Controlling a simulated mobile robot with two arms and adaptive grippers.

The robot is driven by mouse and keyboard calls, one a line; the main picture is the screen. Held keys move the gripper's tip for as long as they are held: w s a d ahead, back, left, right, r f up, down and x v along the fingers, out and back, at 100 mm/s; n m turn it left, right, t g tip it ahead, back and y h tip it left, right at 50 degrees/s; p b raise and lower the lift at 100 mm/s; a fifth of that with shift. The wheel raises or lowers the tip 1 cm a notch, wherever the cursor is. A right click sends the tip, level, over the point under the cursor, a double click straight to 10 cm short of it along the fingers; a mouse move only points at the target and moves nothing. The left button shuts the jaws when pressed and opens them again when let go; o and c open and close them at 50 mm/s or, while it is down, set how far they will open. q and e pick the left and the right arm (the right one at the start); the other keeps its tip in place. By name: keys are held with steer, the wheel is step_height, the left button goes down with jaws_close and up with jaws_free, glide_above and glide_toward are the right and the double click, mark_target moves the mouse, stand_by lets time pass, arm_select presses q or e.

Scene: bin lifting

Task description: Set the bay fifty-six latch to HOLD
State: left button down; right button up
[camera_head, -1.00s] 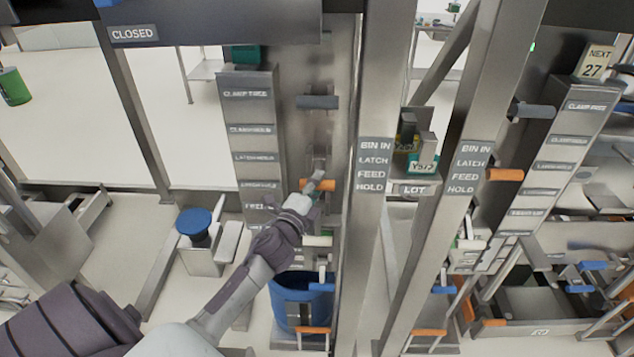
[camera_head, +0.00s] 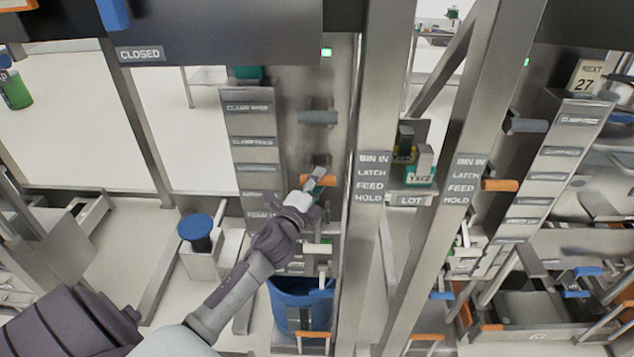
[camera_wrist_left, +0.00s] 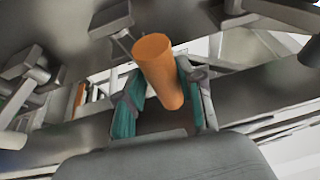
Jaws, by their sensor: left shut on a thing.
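The orange latch handle (camera_head: 318,181) sticks out of a grey steel column in the head view. My left gripper (camera_head: 314,184) is shut on it, with the arm reaching up from the lower left. In the left wrist view the orange handle (camera_wrist_left: 160,72) lies between the two teal finger pads. The post just right of it carries the label strip (camera_head: 371,178) reading BIN IN, LATCH, FEED, HOLD. In the picture the handle is about level with LATCH and FEED. I cannot read a bay number fifty-six. My right gripper is not in view.
A grey handle (camera_head: 318,117) sits above and a pale handle (camera_head: 317,248) below the held one. A blue bin (camera_head: 300,300) stands under the column. The neighbouring bay on the right has its own orange handle (camera_head: 500,185). A blue round knob (camera_head: 195,227) stands left.

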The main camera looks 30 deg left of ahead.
arm_select(q)
steer(key=shift+w+a+r, duration=0.15)
steer(key=shift+a+r, duration=0.05)
steer(key=shift+r, duration=0.65)
steer(key=c, duration=0.9)
jaws_free()
steer(key=shift+o, duration=0.3)
steer(key=shift+w+f, duration=0.15)
steer(key=shift+f, duration=0.25)
steer(key=s+d, duration=0.2)
steer(key=s, duration=1)
steer(key=shift+f, duration=0.45)
